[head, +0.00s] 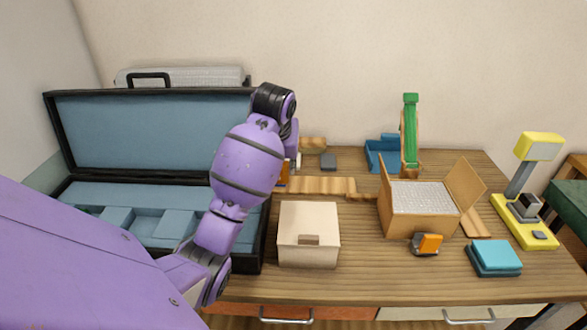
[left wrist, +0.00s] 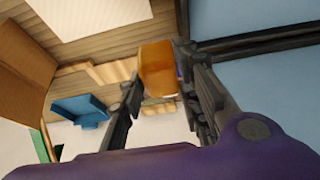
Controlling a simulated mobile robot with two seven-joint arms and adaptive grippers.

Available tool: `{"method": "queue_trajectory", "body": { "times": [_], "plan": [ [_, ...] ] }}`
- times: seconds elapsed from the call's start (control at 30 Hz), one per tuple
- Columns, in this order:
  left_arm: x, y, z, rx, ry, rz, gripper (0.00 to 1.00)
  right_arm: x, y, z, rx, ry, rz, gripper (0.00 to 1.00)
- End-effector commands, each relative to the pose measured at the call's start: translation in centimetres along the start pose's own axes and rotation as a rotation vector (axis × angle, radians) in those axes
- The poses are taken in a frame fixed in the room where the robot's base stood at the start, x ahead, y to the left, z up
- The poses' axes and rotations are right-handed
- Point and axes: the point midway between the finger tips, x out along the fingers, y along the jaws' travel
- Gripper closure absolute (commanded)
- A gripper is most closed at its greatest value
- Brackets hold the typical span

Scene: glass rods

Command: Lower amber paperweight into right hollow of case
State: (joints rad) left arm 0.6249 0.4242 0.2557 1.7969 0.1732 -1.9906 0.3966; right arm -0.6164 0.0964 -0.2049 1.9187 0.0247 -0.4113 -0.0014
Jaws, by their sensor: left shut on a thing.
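The amber paperweight (left wrist: 157,68) is an orange block between the fingers of my left gripper (left wrist: 163,82) in the left wrist view. The gripper is shut on it. In the head view only a sliver of the amber paperweight (head: 283,174) shows beside my purple arm, right of the case and above the table. The open case (head: 150,192) stands at the left, with a black shell, blue lining and lid raised. Hollows show in its front half; my arm covers much of the right part, so the right hollow is not clearly visible. My right gripper is not in view.
A closed cream box (head: 308,236) stands right of the case. Wavy wooden racks (head: 318,186) lie behind it. An open cardboard box (head: 420,215), an orange tape dispenser (head: 427,244), blue pads (head: 493,258) and a yellow lamp (head: 525,225) fill the right side.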

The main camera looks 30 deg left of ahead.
Motion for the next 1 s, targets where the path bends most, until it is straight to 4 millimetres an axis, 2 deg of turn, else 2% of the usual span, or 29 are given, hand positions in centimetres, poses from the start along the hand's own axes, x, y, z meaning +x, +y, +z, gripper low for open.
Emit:
{"method": "queue_trajectory", "body": {
  "times": [0.17,0.5,1.0],
  "plan": [
    [-0.6,-1.8,1.0,0.002,-0.012,-0.006,1.00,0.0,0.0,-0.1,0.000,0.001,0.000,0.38],
    [-2.3,-8.0,3.3,0.001,-0.013,-0.007,1.00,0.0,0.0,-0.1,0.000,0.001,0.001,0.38],
    [-1.6,-16.6,8.1,0.000,-0.015,-0.006,1.00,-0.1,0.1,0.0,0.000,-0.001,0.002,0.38]
  ]
}}
